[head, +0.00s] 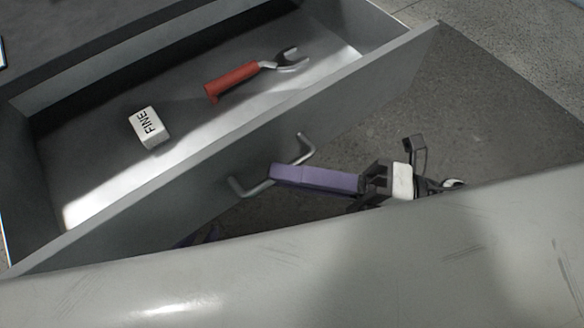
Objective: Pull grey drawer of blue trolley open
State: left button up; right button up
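The grey drawer (95,228) stands well open in the head view, with its inside showing. Its bar handle (252,190) sticks out from the front panel. My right gripper (276,173) is at the handle, with a purple finger reaching it from the right. The finger tip overlaps the bar; I cannot tell whether it grips it or only lies over it. Only a small purple part of what seems my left gripper (203,236) shows below the drawer front. The rest of it is hidden. The trolley's blue body cannot be made out.
Inside the drawer lie a red-handled wrench (233,82) and a white block marked FINE (149,127). Dark floor (480,110) to the right of the drawer front is clear. The bottom of the view is blocked by a pale grey surface.

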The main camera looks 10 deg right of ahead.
jog(key=o, duration=0.4)
jog(key=v, duration=1)
jog(key=shift+d, duration=0.2)
